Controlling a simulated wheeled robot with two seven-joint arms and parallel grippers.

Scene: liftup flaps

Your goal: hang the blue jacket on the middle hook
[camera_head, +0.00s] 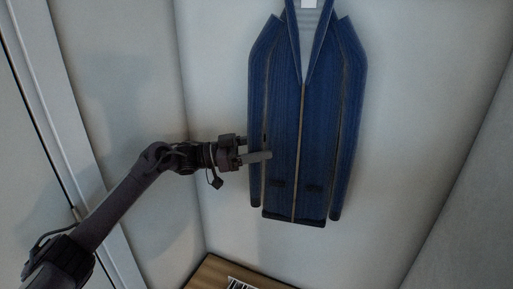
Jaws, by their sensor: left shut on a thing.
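The blue jacket (310,130) hangs upright and spread flat in front of the pale back wall in the head view. Its collar reaches the top edge of the picture, with a light patch inside the neck. My left gripper (258,149) comes in from the left and is shut on the jacket's left edge, at the sleeve about halfway down. No hook shows in this view, so what is above the collar cannot be told. My right gripper is out of view.
A wooden surface (215,274) with a black-and-white striped item (242,284) lies at the bottom, below the jacket. Pale walls meet at corners left and right. A door or panel with a light frame (60,110) stands at far left. The space right of the jacket is clear.

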